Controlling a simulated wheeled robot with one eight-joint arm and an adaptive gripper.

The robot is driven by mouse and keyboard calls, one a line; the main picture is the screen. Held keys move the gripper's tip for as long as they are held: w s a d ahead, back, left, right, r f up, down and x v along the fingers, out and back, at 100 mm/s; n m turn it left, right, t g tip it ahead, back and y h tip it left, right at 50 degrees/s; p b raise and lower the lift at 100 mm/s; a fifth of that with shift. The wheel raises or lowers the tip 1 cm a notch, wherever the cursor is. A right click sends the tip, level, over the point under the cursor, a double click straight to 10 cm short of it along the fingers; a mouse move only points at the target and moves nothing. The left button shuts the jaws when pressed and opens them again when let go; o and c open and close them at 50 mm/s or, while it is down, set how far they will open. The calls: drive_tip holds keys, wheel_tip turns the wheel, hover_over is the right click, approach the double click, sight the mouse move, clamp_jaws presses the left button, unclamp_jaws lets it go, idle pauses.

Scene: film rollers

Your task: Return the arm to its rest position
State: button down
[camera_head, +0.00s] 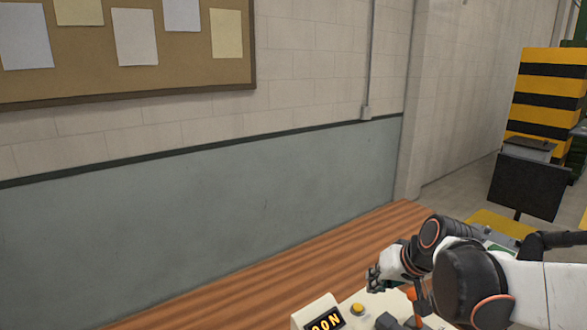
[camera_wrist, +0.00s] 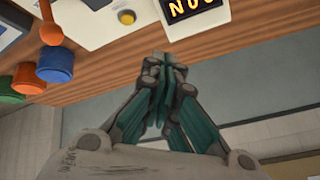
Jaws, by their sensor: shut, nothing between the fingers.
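My gripper (camera_wrist: 161,62) is in the middle of the wrist view, its fingers shut together and empty. In the head view my arm reaches in from the right, and my gripper (camera_head: 374,279) hangs at its left end, above the wooden bench (camera_head: 280,265). A cream device with a lit display (camera_head: 325,321) and a yellow button (camera_head: 357,309) sits below it at the bottom edge. The device's display also shows in the wrist view (camera_wrist: 194,7), with the yellow button (camera_wrist: 126,17) beside it. My gripper appears apart from the device.
In the wrist view, blue (camera_wrist: 55,65), green (camera_wrist: 10,97) and orange (camera_wrist: 28,78) round pieces line the bench at left, near an orange-knobbed lever (camera_wrist: 49,29). A wall stands behind the bench. A yellow-black striped stack (camera_head: 545,95) and a dark panel (camera_head: 529,186) stand at right.

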drive_tip(key=s+d+r+h, duration=0.1)
drive_tip(key=s+r+h, duration=0.1)
drive_tip(key=s, duration=1.7)
drive_tip(key=shift+d+n+t+h, duration=0.2)
drive_tip(key=shift+n+t+h, duration=0.1)
drive_tip(key=shift+h, duration=0.2)
